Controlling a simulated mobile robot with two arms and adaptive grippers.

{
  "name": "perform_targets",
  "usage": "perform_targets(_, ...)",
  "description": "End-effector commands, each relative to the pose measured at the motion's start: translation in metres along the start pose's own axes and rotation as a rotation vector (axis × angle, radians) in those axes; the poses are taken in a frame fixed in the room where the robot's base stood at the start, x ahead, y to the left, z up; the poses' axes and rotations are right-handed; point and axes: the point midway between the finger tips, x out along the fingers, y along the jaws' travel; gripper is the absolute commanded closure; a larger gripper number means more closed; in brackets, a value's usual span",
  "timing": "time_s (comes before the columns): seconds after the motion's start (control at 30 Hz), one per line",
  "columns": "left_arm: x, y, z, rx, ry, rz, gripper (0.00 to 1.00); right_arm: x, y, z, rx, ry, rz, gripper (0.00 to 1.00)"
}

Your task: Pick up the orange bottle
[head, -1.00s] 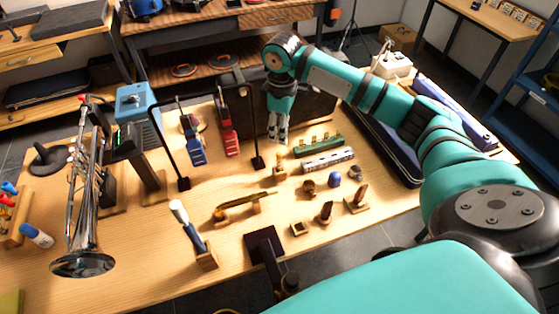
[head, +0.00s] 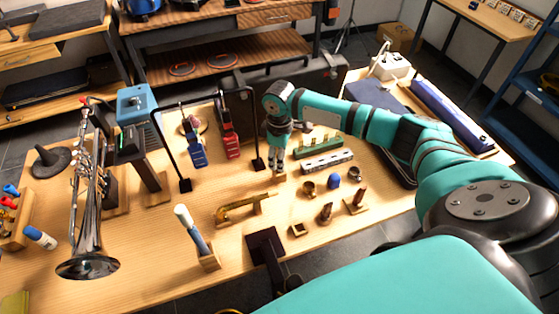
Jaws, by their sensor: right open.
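My right gripper (head: 276,166) points down at the middle of the table (head: 130,292), with its fingers low around or just over a small orange-tan piece (head: 279,178) on the tabletop. The fingers hide most of this piece, so I cannot tell whether it is the orange bottle or whether they touch it. The gripper is open. No other clearly orange bottle can be made out. My left gripper is not in view.
A black stand (head: 160,140) with blue and red hanging items is left of the gripper. A green strip (head: 318,146) and a silver strip (head: 328,161) lie close right. A brass piece (head: 240,208) lies in front. A trumpet (head: 88,215) stands at left.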

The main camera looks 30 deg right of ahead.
Motion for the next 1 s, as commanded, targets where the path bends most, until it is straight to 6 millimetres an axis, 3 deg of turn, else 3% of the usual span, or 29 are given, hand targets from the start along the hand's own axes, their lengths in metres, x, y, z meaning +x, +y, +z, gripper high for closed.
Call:
perform_targets(0.07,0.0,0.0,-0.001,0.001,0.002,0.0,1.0,0.0,0.0,0.0,0.0,0.0,0.0,0.6)
perform_targets(0.37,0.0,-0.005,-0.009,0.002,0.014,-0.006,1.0,-0.001,0.0,0.0,0.001,0.0,0.001,0.99)
perform_targets(0.73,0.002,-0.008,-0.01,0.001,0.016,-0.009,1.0,-0.008,0.001,0.0,0.001,0.002,0.002,1.0)
perform_targets(1.0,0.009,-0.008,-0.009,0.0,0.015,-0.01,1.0,-0.058,0.001,-0.001,0.0,0.004,0.004,1.0)
